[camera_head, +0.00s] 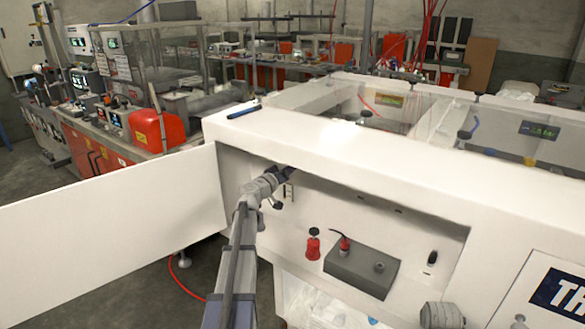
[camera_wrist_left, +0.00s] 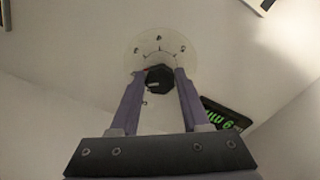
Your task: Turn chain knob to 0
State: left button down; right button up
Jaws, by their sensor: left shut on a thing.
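A black knob (camera_wrist_left: 159,79) sits in front of a round pale dial plate (camera_wrist_left: 160,48) on a white panel in the left wrist view. The dial has several small dark marks; its numbers are too small to read. My left gripper (camera_head: 284,173) reaches into the upper left corner of the white machine's open recess (camera_head: 320,205). Its two purple fingers are shut on the knob, one on each side. In the head view the gripper hides the knob.
A green-lit display (camera_wrist_left: 222,115) is partly hidden beside the right finger. An open white door (camera_head: 110,235) stands left of the recess. Lower in the recess are a red-and-black fitting (camera_head: 313,244) and a grey box (camera_head: 361,269). The machine's top edge overhangs the recess.

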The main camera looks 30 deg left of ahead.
pick_arm(q)
jog(key=n, duration=1.1)
jog(key=shift+r, duration=0.15)
jog(key=shift+d+n, duration=0.1)
jog(key=shift+n, duration=0.3)
jog(key=shift+c, duration=1.9)
grip_release()
jog(key=s, duration=0.8)
jog(key=shift+a, duration=0.35)
jog(key=shift+w, duration=0.1)
